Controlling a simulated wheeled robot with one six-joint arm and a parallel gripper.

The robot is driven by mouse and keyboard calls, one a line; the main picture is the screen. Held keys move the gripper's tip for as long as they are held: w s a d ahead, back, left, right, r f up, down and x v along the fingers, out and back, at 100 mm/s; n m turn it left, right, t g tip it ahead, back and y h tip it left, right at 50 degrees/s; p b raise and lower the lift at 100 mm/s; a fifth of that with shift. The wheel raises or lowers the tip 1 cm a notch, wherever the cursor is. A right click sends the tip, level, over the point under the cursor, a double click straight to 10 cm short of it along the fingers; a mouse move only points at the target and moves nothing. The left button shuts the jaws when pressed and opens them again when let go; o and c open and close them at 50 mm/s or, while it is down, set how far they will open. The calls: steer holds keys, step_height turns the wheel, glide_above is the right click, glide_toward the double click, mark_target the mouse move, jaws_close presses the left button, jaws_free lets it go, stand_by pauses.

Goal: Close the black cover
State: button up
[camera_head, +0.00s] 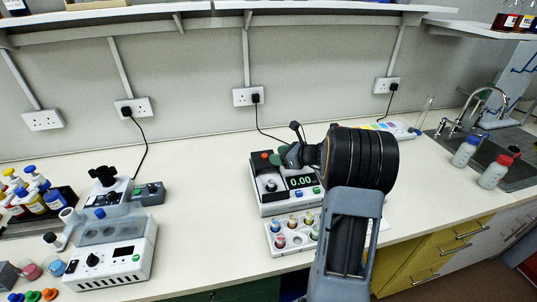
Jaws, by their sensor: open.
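My gripper (283,157) is open and hangs over the back of a white and grey instrument (285,203) in the middle of the bench. The instrument has a dark front panel, a display reading 0.00, a black knob and coloured buttons. I cannot clearly pick out a black cover. My arm and its thick dark wrist hide the instrument's right side and whatever is behind it. I cannot tell whether my gripper touches anything.
A white rack (276,251) of coloured tubes sits in front of the instrument. A device with a clear lid (112,229) stands at left, near dropper bottles (52,196). Wash bottles (493,173) stand by the sink at right. Bench between left device and instrument is clear.

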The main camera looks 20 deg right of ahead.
mark_target(265, 155)
steer(key=shift+x, duration=2.55)
steer(key=shift+c, duration=0.3)
jaws_close()
